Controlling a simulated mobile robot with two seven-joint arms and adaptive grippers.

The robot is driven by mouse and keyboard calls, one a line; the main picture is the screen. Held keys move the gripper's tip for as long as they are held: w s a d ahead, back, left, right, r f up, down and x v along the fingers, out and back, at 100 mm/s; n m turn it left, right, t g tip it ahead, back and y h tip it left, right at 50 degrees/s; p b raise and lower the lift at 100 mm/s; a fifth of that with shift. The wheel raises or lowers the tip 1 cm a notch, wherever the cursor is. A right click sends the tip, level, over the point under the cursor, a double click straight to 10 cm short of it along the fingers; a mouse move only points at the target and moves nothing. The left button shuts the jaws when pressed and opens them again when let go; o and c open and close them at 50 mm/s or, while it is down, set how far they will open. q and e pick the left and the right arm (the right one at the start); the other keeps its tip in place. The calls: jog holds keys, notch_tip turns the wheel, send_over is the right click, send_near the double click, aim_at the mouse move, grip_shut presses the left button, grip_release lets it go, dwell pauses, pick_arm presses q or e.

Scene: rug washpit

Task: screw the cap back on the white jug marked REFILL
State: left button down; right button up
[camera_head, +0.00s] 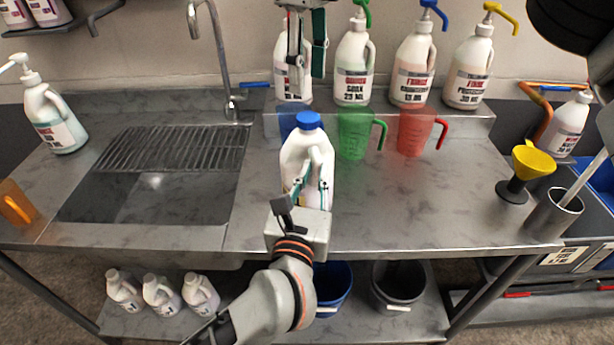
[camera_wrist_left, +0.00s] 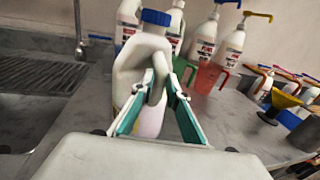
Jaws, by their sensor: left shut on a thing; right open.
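A white jug (camera_head: 296,160) stands upright on the steel counter (camera_head: 400,200), with a blue cap (camera_head: 308,121) sitting on its neck. I cannot tell how tightly the cap is seated. No marking on the jug is readable. My left gripper (camera_head: 312,186) is shut on the jug's handle from the near side. In the left wrist view the fingers close on the handle of the jug (camera_wrist_left: 135,62), below the blue cap (camera_wrist_left: 155,18). My right gripper (camera_head: 306,65) is open and empty, pointing down above and beyond the cap, in front of a pump bottle.
Blue, green (camera_head: 353,135) and red (camera_head: 415,132) measuring jugs stand just behind. Several pump bottles (camera_head: 412,70) line the back ledge. A sink (camera_head: 140,195) and tap (camera_head: 222,60) are left. A yellow funnel (camera_head: 532,162) stands right. The counter right of the jug is clear.

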aim_at(308, 117)
jog(key=n, duration=0.5)
jog(key=shift+n, duration=0.3)
jog(key=n, duration=0.8)
jog(key=shift+n, duration=0.3)
jog(key=n, duration=0.5)
jog(key=shift+f, duration=0.1)
jog(key=shift+f, duration=3.9)
